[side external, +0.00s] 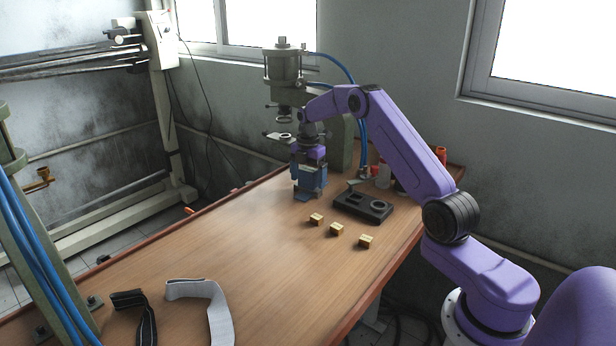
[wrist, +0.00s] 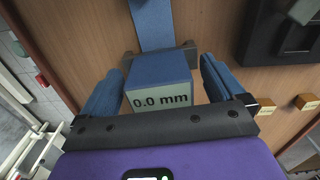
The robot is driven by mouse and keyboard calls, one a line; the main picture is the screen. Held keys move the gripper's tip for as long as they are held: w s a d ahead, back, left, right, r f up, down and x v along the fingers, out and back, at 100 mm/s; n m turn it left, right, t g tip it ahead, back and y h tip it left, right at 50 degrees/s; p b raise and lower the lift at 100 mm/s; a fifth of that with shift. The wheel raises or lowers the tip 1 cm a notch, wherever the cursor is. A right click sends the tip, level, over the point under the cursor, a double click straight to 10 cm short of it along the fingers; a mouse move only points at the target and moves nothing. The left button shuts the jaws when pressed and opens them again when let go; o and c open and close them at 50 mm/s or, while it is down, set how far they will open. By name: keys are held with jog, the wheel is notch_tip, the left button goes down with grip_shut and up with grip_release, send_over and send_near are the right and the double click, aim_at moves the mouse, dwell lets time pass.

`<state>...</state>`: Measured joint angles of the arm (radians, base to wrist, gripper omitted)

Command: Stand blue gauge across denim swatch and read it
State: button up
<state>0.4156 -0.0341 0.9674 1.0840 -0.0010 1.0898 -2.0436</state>
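The blue gauge (wrist: 158,68) sits between the fingers of my gripper (wrist: 160,66) in the wrist view. Its pale face reads "0.0 mm", and a dark bar shows at its far end. Bare table shows between the gauge body and the right finger, so the fingers look open around it. The denim swatch (wrist: 154,22) is a blue strip running away beyond the gauge; its near part is hidden. In the side view my gripper (side external: 309,180) is low over the table, and a bit of blue swatch (side external: 302,198) shows below it. Whether the gauge touches the swatch is unclear.
The press (side external: 283,68) stands behind. A dark strap (side external: 134,306) and a pale strap (side external: 207,292) lie at the front. The table's middle is clear.

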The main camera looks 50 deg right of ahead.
notch_tip(320, 180, up, 17)
jog(key=s+a+r+m, duration=0.1)
jog(key=s+a+r, duration=0.1)
jog(key=a, duration=1.4)
jog(key=s+a+m, duration=0.2)
jog(key=s+a, duration=0.8)
jog(key=a, duration=0.2)
jog(key=s+a+f+m, duration=0.1)
jog(key=s+a+f, duration=0.15)
jog(key=s, duration=0.55)
jog(key=s+a+f+m, duration=0.1)
jog(key=s+a, duration=0.2)
jog(key=s, duration=0.6)
jog(key=s+d+f, duration=0.2)
jog(key=s, duration=0.5)
jog(key=s+d+f+m, duration=0.1)
jog(key=s+d+f, duration=0.1)
jog(key=s, duration=0.5)
jog(key=shift+f, duration=0.45)
